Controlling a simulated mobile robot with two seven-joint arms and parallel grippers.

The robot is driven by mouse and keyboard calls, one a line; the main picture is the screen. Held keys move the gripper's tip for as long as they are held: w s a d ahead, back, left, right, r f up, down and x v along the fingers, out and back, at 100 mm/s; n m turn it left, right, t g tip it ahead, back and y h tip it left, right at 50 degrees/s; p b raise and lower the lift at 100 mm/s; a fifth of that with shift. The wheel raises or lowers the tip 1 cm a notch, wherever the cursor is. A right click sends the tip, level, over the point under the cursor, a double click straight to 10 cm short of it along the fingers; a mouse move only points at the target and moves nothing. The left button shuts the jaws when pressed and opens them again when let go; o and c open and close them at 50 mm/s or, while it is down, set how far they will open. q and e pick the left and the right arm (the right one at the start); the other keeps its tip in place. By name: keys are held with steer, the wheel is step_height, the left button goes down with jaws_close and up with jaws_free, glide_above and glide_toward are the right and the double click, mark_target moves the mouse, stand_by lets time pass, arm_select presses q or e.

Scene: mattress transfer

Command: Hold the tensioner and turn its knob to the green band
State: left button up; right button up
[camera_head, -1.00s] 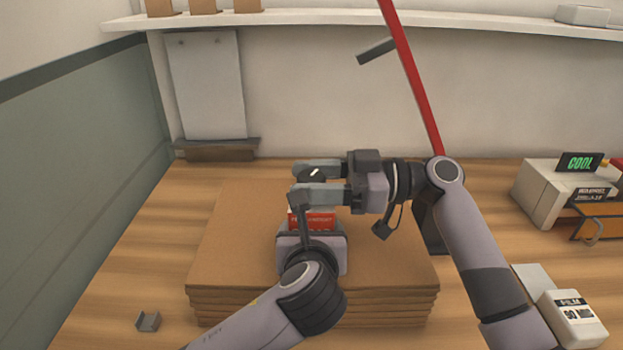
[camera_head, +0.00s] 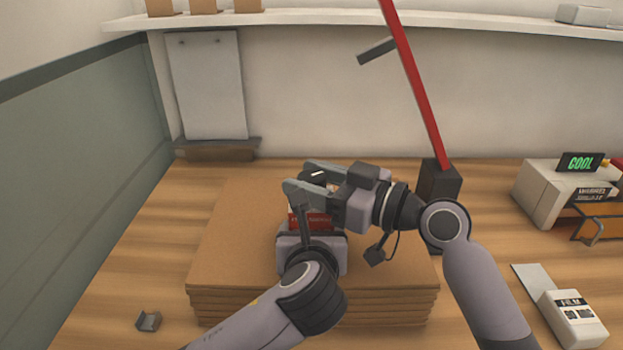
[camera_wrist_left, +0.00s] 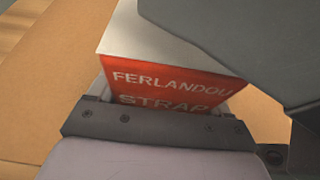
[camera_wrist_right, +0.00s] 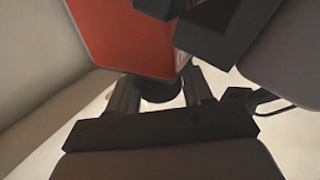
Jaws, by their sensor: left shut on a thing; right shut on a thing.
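The tensioner (camera_head: 310,221) is a red and white block held above the cardboard stack. Its red face, lettered "FERLANDOU STRAP", fills the middle of the left wrist view (camera_wrist_left: 170,85). My left gripper (camera_head: 311,228) is shut on the tensioner's body from the near side. The knob (camera_head: 318,175) on top is dark with a white mark. My right gripper (camera_head: 308,178) is shut on the knob, with its fingers reaching in from the right. The right wrist view shows the dark knob (camera_wrist_right: 160,90) between the fingers beneath the red body. I cannot see a green band.
A stack of brown cardboard sheets (camera_head: 240,250) lies under both grippers. A red bar (camera_head: 418,90) rises from a dark block (camera_head: 438,180) behind the right arm. A machine with a "COOL" display (camera_head: 545,195) and a film box (camera_head: 573,318) stand at right.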

arm_select(q)
steer(key=shift+r, duration=0.25)
arm_select(e)
steer(key=shift+d, duration=0.1)
steer(key=o, duration=0.9)
steer(key=shift+o, duration=0.2)
steer(key=v, duration=1.2)
arm_select(q)
steer(key=o, duration=1.6)
steer(key=shift+o, duration=0.9)
steer(key=shift+f, duration=0.15)
arm_select(e)
steer(key=shift+s, duration=0.1)
arm_select(q)
steer(key=shift+s, duration=0.1)
